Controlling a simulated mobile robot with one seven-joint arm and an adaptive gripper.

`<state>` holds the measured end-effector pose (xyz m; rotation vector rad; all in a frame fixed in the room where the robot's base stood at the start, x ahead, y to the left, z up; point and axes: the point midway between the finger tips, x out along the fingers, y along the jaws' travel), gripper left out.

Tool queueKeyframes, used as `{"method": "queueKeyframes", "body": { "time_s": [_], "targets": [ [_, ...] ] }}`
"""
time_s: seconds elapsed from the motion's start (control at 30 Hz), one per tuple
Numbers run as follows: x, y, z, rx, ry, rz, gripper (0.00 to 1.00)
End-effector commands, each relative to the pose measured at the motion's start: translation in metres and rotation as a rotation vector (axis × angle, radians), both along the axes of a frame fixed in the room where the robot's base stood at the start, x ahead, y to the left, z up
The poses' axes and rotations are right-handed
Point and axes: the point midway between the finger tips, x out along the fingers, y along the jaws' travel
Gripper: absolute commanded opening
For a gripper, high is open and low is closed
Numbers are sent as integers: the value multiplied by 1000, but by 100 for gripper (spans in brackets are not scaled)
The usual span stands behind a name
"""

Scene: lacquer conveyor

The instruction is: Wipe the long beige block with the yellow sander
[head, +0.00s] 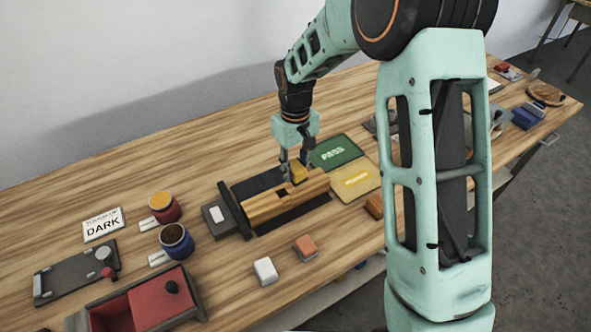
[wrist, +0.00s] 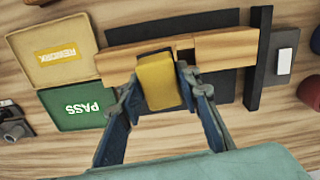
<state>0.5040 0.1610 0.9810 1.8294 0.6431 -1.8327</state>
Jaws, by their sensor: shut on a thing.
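The long beige block (head: 262,208) lies on a dark mat on the wooden table, with a small dark patch on its top. It also shows in the wrist view (wrist: 225,52), running left to right. The yellow sander (wrist: 158,82) is held between the fingers of my gripper (wrist: 155,92). In the head view the sander (head: 299,173) is at the right part of the block, over or against its back edge. I cannot tell whether it touches the block. My gripper (head: 293,172) is shut on the sander and points down.
A dark upright bar (head: 233,209) stands at the block's left end. A green PASS mat (head: 337,151) and yellow REWORK mat (head: 357,180) lie to the right. White (head: 265,271) and orange (head: 305,247) small blocks lie in front. Two jars, a DARK sign (head: 103,224) and a red box (head: 150,300) stand left.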

Motion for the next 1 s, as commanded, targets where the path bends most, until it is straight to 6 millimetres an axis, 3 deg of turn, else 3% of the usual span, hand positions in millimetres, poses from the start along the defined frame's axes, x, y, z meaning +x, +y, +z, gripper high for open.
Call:
{"method": "queueKeyframes", "body": {
  "time_s": [0.37, 1.0],
  "targets": [
    [0, 1, 34, 1, -1, -2, 5],
    [-1, 1, 35, 0, -1, -4, 5]
  ]
}}
